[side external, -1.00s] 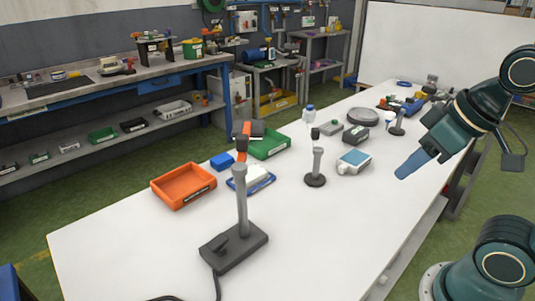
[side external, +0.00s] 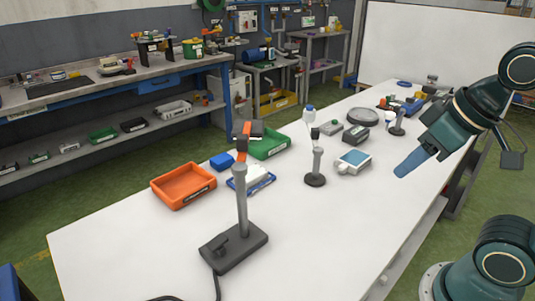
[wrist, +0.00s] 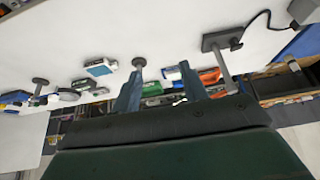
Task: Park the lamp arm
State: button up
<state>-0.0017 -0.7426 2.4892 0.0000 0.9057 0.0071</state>
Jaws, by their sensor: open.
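The lamp stand (side external: 242,205) is a grey upright post on a dark rectangular base in the middle front of the table. The stand also shows at the upper right of the wrist view (wrist: 229,57). My gripper (side external: 400,173) is above the table's right side, apart from the lamp and well to its right. In the wrist view my gripper (wrist: 158,72) has its two blue fingers spread with nothing between them.
A second, shorter post (side external: 316,165) on a round black base stands between my gripper and the lamp. An orange tray (side external: 183,186), green tray (side external: 268,143) and white-blue box (side external: 353,161) lie nearby. The table's front left is clear, except for a cable.

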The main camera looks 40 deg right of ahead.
jog(key=w+a+r+m+g, duration=0.1)
jog(key=w+a+r+m, duration=0.1)
jog(key=w+r, duration=0.5)
notch_tip(320, 180, up, 5)
jog(key=m+g, duration=0.5)
jog(key=m, duration=0.2)
send_over(242, 136)
jog(key=shift+r, duration=0.15)
jog(key=shift+f, duration=0.2)
jog(key=shift+f, duration=6.7)
jog(key=shift+c, duration=0.2)
grip_shut()
